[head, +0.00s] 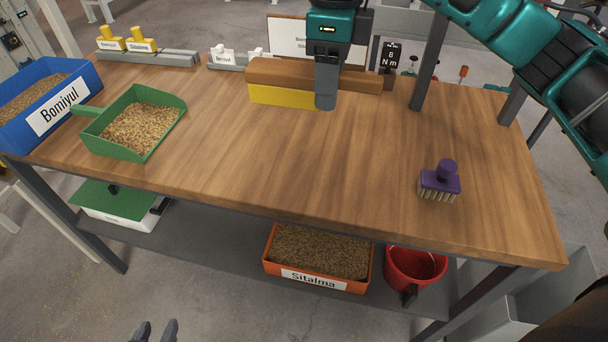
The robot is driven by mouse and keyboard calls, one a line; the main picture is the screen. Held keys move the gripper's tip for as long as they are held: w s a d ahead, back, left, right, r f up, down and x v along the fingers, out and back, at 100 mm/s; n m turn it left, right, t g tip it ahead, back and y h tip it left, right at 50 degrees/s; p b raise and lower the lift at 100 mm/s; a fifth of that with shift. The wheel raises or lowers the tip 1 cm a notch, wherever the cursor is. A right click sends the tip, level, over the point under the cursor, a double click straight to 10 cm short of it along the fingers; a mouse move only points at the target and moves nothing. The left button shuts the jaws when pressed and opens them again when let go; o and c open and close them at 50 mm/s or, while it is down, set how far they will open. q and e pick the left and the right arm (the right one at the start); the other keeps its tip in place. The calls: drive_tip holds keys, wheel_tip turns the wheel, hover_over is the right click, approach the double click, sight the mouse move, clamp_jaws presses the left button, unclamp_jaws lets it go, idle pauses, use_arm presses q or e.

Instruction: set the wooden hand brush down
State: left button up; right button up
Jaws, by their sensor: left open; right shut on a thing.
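The wooden hand brush (283,76) has a long brown wooden back and handle with a block of yellow bristles below its left part. It is level at the back middle of the wooden table (290,165). My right gripper (326,104) points down and is shut on the brush near its middle, hiding part of it. The bristles look at or just above the tabletop; I cannot tell whether they touch. My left gripper (156,332) is open and empty at the bottom edge of the view, in front of the table.
A green scoop (146,94) of grain and a blue Bomiyul bin (84,88) stand at the left. A purple brush (440,182) stands at the right. An orange Sitalma bin (318,283) and a red bucket (418,265) are below. The table's middle is clear.

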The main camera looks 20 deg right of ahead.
wheel_tip(320, 180, down, 19)
drive_tip(key=shift+r, duration=0.1)
idle(0.3)
drive_tip(key=shift+f+b, duration=0.25)
drive_tip(key=shift+b, duration=0.2)
drive_tip(key=o, duration=1.2)
drive_tip(key=shift+c, duration=0.2)
drive_tip(key=shift+r, duration=0.1)
wheel_tip(320, 180, up, 12)
drive_tip(key=shift+r, duration=0.15)
